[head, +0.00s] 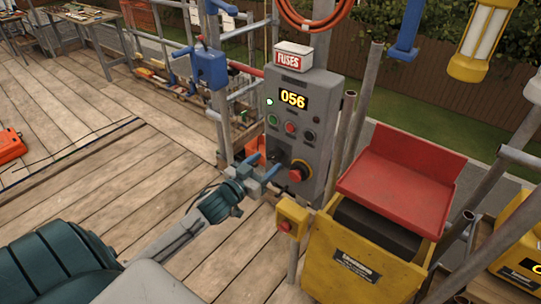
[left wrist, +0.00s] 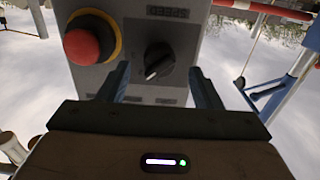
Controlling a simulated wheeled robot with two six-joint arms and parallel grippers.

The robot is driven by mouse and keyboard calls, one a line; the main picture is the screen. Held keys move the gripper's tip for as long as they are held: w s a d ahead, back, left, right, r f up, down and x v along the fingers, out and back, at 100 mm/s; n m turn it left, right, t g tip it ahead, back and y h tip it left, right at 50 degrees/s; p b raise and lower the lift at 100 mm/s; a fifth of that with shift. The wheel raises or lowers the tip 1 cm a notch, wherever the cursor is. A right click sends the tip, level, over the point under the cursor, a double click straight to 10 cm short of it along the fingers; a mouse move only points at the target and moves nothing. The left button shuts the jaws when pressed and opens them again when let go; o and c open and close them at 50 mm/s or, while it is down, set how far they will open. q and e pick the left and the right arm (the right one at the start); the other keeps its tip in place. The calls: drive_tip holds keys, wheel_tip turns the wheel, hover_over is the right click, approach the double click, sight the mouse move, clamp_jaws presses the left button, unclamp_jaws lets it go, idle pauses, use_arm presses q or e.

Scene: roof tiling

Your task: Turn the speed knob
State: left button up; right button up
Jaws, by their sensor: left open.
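The grey control box (head: 297,88) stands on a post in the middle of the head view, with a display reading 056. The speed knob (left wrist: 157,62) is black with a white pointer line and shows in the left wrist view; in the head view it is mostly hidden by my gripper. My left gripper (head: 262,164) is open in front of the lower left of the box. In the left wrist view its two fingers (left wrist: 158,85) stand to either side of the knob, and I cannot tell whether they touch it. My right gripper is not in view.
A red emergency button (head: 297,172) on a yellow ring sits right beside the knob; it also shows in the left wrist view (left wrist: 83,46). A fuses box (head: 292,56) sits on top. A yellow machine with a red chute (head: 397,182) stands to the right. Scaffold poles surround the box.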

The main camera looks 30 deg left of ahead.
sight(271, 159)
use_arm(q)
drive_tip(key=shift+w+d, duration=0.15)
drive_tip(key=shift+w, duration=1.4)
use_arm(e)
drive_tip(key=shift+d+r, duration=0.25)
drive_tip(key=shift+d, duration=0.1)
use_arm(q)
drive_tip(key=c, duration=1)
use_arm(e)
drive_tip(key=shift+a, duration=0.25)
